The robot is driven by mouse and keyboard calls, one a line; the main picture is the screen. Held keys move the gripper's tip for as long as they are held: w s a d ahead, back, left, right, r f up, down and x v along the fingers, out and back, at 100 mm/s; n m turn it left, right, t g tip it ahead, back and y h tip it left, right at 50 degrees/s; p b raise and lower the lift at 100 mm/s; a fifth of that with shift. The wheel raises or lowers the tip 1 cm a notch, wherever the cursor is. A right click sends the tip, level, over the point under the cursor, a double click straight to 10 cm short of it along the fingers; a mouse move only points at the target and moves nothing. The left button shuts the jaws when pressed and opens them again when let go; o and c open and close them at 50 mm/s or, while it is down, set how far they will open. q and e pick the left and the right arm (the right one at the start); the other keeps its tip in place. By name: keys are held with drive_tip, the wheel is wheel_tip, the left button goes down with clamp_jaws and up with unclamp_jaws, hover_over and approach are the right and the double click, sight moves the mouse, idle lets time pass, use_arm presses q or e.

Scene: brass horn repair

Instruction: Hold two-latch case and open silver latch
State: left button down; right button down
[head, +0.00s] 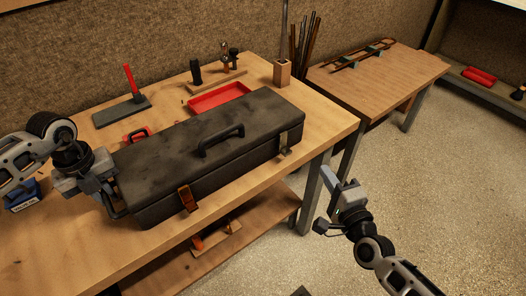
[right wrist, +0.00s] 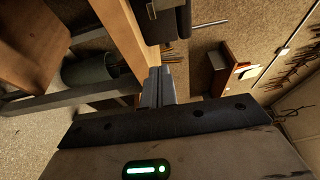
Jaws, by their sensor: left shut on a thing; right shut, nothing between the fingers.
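The long dark two-latch case (head: 165,165) lies closed on the wooden bench, with a black handle on its lid. A copper-brown latch (head: 187,198) is on its front at the left, and the silver latch (head: 283,146) is on its front near the right end. My left gripper (head: 108,197) is shut on the left end of the case; its fingertips are partly hidden. My right gripper (head: 336,197) is shut and empty, off the bench edge, right of the case and apart from it. In the right wrist view the shut fingers (right wrist: 158,88) point toward the case's end (right wrist: 172,20).
A red tray (head: 218,98) and tool stands are behind the case. A second bench (head: 385,80) stands at the back right. A lower shelf (head: 245,235) runs under the front edge. The floor around my right arm is open.

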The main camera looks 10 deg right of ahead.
sight(285, 144)
drive_tip(key=shift+w, duration=0.1)
drive_tip(key=w, duration=0.6)
drive_tip(key=w+a, duration=0.1)
drive_tip(key=w, duration=0.2)
drive_tip(key=shift+w, duration=0.3)
drive_tip(key=a, duration=0.1)
drive_tip(key=s+a, duration=0.1)
drive_tip(key=shift+s+a, duration=0.1)
drive_tip(key=shift+a, duration=0.3)
drive_tip(key=shift+s+a, duration=0.25)
drive_tip(key=shift+a, duration=0.25)
use_arm(q)
drive_tip(key=shift+d, duration=0.1)
use_arm(e)
drive_tip(key=shift+s+a, duration=0.3)
drive_tip(key=shift+a, duration=0.4)
drive_tip(key=shift+s+a, duration=0.3)
drive_tip(key=shift+a, duration=0.35)
drive_tip(key=shift+d, duration=0.1)
